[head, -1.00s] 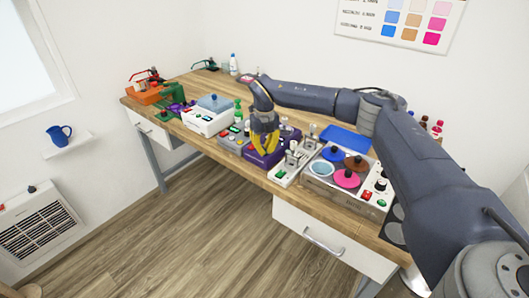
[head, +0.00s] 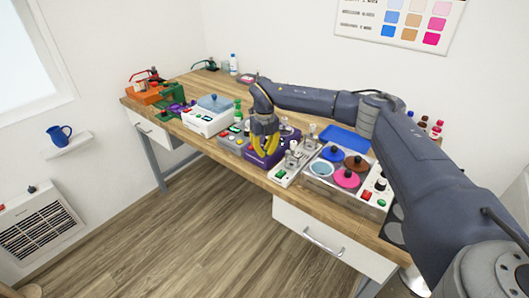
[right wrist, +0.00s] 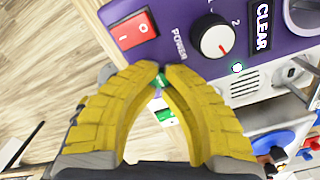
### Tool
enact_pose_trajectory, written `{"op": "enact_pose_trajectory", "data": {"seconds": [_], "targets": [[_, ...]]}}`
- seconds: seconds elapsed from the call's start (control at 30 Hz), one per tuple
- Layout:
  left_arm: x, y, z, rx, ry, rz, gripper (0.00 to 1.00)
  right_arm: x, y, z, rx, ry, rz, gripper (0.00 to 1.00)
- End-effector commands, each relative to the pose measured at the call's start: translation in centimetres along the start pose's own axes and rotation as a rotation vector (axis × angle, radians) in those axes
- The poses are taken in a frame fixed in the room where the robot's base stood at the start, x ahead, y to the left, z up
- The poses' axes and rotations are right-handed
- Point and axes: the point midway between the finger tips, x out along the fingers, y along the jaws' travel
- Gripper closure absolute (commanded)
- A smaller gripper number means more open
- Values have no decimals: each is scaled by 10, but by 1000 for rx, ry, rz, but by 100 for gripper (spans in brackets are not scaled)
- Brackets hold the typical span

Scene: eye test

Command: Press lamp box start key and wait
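A purple box (right wrist: 185,18) fills the top of the right wrist view. It carries a red power switch (right wrist: 134,29), a white knob (right wrist: 216,38) and a key marked CLEAR (right wrist: 262,26). In the head view the purple box (head: 255,158) is partly behind my right gripper (head: 265,149). The right gripper's yellow fingers (right wrist: 168,70) curve together with their tips nearly meeting and nothing held, over the box's edge. Small green parts (right wrist: 165,116) show between the fingers. I cannot tell which box is the lamp box; no start label is readable. My left gripper is not in view.
A white box with a blue lid (head: 205,122) and a grey box (head: 231,143) stand left of the gripper. A pale box with metal posts (head: 283,176) and a tray of coloured discs (head: 318,186) stand right. The wooden bench's (head: 195,80) back left has bare room.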

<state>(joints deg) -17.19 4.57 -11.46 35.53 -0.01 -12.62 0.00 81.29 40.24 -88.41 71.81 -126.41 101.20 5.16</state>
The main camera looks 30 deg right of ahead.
Motion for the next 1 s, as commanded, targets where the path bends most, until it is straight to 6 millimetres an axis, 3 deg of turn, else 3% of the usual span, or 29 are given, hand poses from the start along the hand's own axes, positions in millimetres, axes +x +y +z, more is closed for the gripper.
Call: {"op": "enact_pose_trajectory", "data": {"seconds": [0.17,1.0], "targets": [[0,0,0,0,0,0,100,-4,0,0,-1,2,-2,100],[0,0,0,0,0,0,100,-61,0,0,-1,0,-1,100]]}}
